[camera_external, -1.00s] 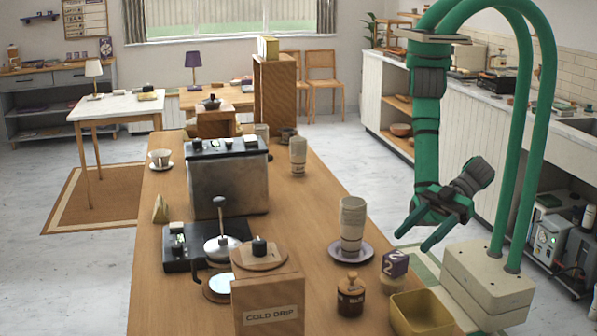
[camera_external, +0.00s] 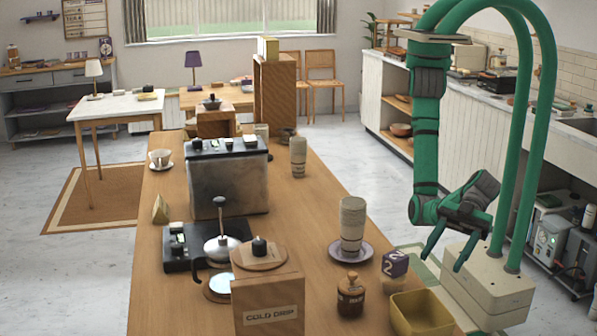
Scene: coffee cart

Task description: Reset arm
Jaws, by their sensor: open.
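My gripper (camera_external: 444,258) is in the external view at the right, beside the right edge of the wooden counter (camera_external: 318,205). Its two green fingers are apart and point down and to the left, with nothing between them. My green arm hangs down from above, with the wrist bent. The gripper is right of a stack of cups (camera_external: 352,222) on a purple saucer (camera_external: 366,251), and apart from it. It is above and to the right of a purple number block (camera_external: 395,264) and a yellow bin (camera_external: 422,312).
A brown jar (camera_external: 350,296) and a box marked COLD DRIP (camera_external: 270,302) stand at the counter's front. A metal coffee machine (camera_external: 228,182) stands farther back. A tall cup (camera_external: 298,158) stands at the right rear. The counter's right middle is clear.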

